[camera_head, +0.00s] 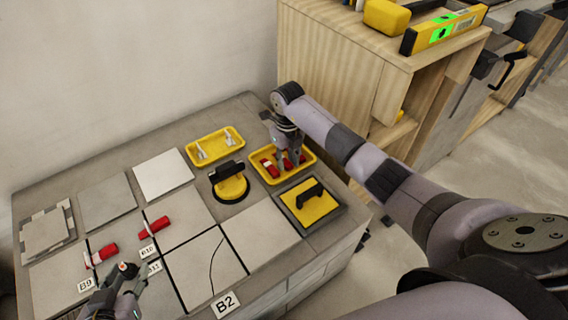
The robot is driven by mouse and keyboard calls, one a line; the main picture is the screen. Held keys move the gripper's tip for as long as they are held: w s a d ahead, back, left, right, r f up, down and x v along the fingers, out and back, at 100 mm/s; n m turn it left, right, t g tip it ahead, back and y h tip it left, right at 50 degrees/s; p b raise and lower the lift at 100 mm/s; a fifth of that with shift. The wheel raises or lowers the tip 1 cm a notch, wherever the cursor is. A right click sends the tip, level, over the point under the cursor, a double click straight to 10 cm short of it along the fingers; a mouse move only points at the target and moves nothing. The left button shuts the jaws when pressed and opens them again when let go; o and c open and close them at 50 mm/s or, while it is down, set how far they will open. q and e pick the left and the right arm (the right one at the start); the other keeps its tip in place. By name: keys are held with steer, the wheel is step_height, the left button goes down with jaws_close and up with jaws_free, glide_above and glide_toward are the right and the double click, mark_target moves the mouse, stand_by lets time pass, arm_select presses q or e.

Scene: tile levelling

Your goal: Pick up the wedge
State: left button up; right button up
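Red wedges (267,167) lie in a yellow tray (273,182) near the far right edge of the tiled block. My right gripper (289,163) points down into this tray, with its fingertips among the wedges. Its fingers hide part of them, and whether it grips a wedge is unclear. Two more red wedges, one at the left (102,254) and one in the middle (154,227), sit at the tile joints with white clips. My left gripper (128,279) is low over the near left tiles, close to the labels; its finger opening is unclear.
A second yellow tray (231,133) holds white clips. A black-handled suction cup (230,188) and a yellow float (311,206) stand near the trays. A wooden cabinet (330,70) with a yellow level (440,32) on top rises behind my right arm.

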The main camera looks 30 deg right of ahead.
steer(key=shift+f, duration=0.25)
steer(key=shift+c, duration=0.5)
steer(key=c, duration=0.5)
steer(key=shift+o, duration=0.2)
steer(key=shift+r, duration=0.1)
